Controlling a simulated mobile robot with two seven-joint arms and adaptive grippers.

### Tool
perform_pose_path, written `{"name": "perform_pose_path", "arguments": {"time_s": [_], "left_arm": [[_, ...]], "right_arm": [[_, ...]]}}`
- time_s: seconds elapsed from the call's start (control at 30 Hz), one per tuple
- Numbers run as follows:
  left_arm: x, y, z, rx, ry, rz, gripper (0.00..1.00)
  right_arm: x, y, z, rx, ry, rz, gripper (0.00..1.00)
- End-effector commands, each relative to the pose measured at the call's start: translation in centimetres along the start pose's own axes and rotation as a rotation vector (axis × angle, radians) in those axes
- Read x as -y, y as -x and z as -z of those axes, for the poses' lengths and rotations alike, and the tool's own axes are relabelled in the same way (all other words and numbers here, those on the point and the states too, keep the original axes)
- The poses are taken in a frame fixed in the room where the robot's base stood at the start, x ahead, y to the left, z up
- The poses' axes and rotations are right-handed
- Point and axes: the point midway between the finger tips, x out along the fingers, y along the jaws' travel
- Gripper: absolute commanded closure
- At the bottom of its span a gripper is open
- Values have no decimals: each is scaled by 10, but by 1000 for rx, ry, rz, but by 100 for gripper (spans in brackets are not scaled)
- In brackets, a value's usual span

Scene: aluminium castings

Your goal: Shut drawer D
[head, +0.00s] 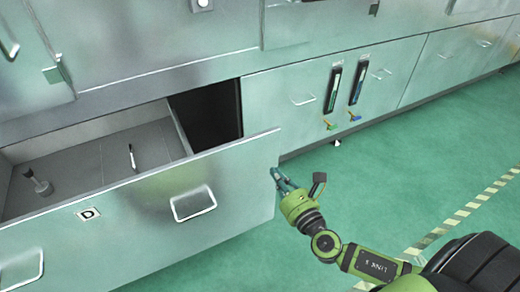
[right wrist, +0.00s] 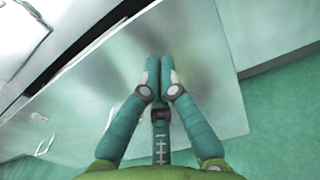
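Drawer D (head: 130,232) stands pulled out at the left of the head view, with a "D" label (head: 88,214) and a metal handle (head: 193,203) on its pale green front. My right gripper (head: 279,178) is at the right end of this front. In the right wrist view the two teal fingers (right wrist: 160,68) lie together, with nothing seen between them. They point over the drawer front (right wrist: 115,70); whether they touch it I cannot tell. My left gripper is not in view.
Inside the drawer lie a grey knobbed part (head: 39,183) and a small slim tool (head: 131,156). A dark opening (head: 207,115) shows behind the drawer front. Closed cabinet fronts (head: 290,100) run to the right. The green floor (head: 420,165) is clear up to a striped line (head: 465,210).

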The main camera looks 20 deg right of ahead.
Motion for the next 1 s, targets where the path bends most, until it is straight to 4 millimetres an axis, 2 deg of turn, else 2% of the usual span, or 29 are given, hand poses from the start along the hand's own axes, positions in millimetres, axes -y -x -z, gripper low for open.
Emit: {"name": "perform_pose_path", "arguments": {"time_s": [0.03, 0.17, 0.3, 0.43, 0.63, 1.0], "left_arm": [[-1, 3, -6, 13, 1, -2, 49], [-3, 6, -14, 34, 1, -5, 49], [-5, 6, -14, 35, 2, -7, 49], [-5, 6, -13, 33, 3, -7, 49], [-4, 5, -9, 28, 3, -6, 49], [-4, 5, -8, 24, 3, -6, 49]], "right_arm": [[0, -13, -4, 5, -2, 1, 100], [0, -40, -2, 3, -2, 2, 100], [0, -67, -1, 2, -3, 1, 100], [0, -85, 0, 0, -4, 0, 100], [0, -97, 0, -1, -5, 0, 100], [0, -98, 0, -1, -5, 0, 100]]}}
